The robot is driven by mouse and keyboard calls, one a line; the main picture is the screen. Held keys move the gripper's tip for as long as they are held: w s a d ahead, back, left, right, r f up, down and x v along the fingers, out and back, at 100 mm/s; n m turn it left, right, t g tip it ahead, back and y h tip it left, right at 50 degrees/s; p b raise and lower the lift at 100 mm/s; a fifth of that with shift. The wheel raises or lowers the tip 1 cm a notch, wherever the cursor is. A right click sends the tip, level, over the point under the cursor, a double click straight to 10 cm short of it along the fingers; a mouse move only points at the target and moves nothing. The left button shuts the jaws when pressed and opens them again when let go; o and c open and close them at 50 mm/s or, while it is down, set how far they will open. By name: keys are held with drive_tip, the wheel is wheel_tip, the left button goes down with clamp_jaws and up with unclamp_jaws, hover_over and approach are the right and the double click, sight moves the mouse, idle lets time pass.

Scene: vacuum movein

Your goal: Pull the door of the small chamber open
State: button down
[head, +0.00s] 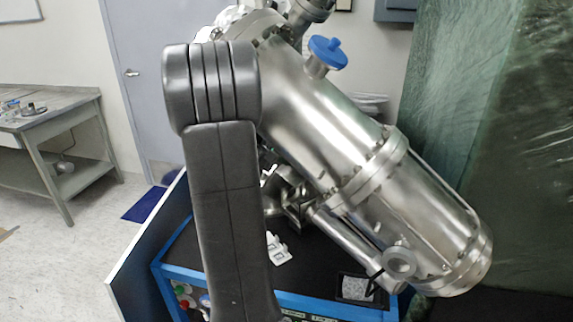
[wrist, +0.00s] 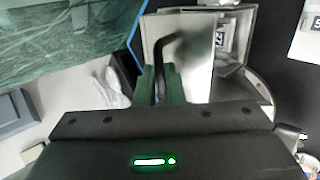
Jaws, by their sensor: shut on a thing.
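In the wrist view, my gripper (wrist: 161,80) has its two dark green fingers closed around the lower part of a black bent handle (wrist: 164,46). The handle stands in front of a shiny metal door panel (wrist: 195,68). To the right of this panel is the box-like metal small chamber (wrist: 235,62), with a gap showing between panel and side wall, so the door appears partly open. In the head view, my black arm covers the middle, and my gripper and the handle are hidden.
A large tilted steel cylinder (head: 335,125) with a blue-capped port (head: 327,52) fills the head view's centre right. Below it is a blue-framed cart (head: 330,303) with a black top. A grey table (head: 50,110) stands left. Green sheeting (head: 490,130) hangs right. Open floor lies at left.

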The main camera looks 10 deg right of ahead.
drive_tip(key=shift+d+r, duration=0.1)
drive_tip(key=shift+d, duration=0.05)
idle(0.3)
drive_tip(key=c, duration=1.5)
unclamp_jaws()
drive_tip(key=shift+r, duration=0.1)
drive_tip(key=s+a, duration=0.1)
drive_tip(key=a, duration=0.3)
drive_tip(key=s+a+b, duration=0.1)
drive_tip(key=s+a, duration=0.1)
drive_tip(key=a, duration=0.2)
drive_tip(key=s+a+b, duration=0.1)
drive_tip(key=a, duration=0.3)
drive_tip(key=shift+s+r, duration=0.25)
